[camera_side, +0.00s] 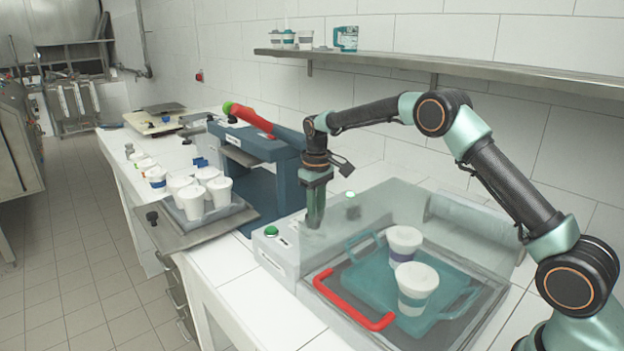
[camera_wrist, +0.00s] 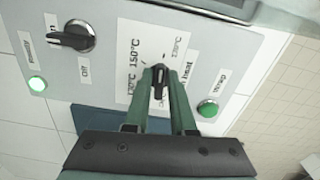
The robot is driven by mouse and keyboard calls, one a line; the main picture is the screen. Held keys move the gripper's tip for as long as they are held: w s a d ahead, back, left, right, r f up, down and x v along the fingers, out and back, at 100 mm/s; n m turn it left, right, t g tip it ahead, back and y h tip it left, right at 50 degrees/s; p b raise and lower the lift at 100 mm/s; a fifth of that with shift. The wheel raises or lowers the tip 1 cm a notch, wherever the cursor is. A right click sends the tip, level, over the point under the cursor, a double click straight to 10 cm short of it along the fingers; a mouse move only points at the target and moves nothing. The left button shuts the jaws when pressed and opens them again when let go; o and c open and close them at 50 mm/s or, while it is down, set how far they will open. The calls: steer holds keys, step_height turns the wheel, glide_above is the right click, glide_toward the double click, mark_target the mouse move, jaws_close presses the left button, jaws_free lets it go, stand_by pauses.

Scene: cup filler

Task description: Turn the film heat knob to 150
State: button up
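The film heat knob (camera_wrist: 159,84) is a small dark knob on the grey control panel (camera_wrist: 235,62), seen in the wrist view. Its dial plate has temperature labels, with 150°C at its upper left; another label at the upper right is hard to read. My gripper (camera_wrist: 160,76) has one green finger on each side of the knob, and the knob fills the gap between the fingertips. The knob's pointer is partly hidden, so its exact setting is unclear. In the side view my gripper (camera_side: 315,222) points down at the wrapper's rear panel, and the knob is hidden.
A black on/off knob (camera_wrist: 73,38) and a lit green ready lamp (camera_wrist: 37,84) are on the panel's left. The green wrap button (camera_wrist: 208,108) is close to the right finger. A clear cover with a red handle (camera_side: 352,305) stands over two cups on a teal tray (camera_side: 462,300).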

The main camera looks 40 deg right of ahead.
jaws_close()
steer(key=shift+n, duration=0.3)
steer(key=n, duration=0.3)
steer(key=shift+w+d+n, duration=0.1)
steer(key=shift+d+n, duration=0.1)
steer(key=shift+n, duration=0.1)
steer(key=n, duration=0.6)
steer(key=shift+w+d, duration=0.2)
steer(key=shift+n, duration=0.3)
steer(key=o, duration=0.5)
jaws_free()
steer(key=shift+o, duration=0.2)
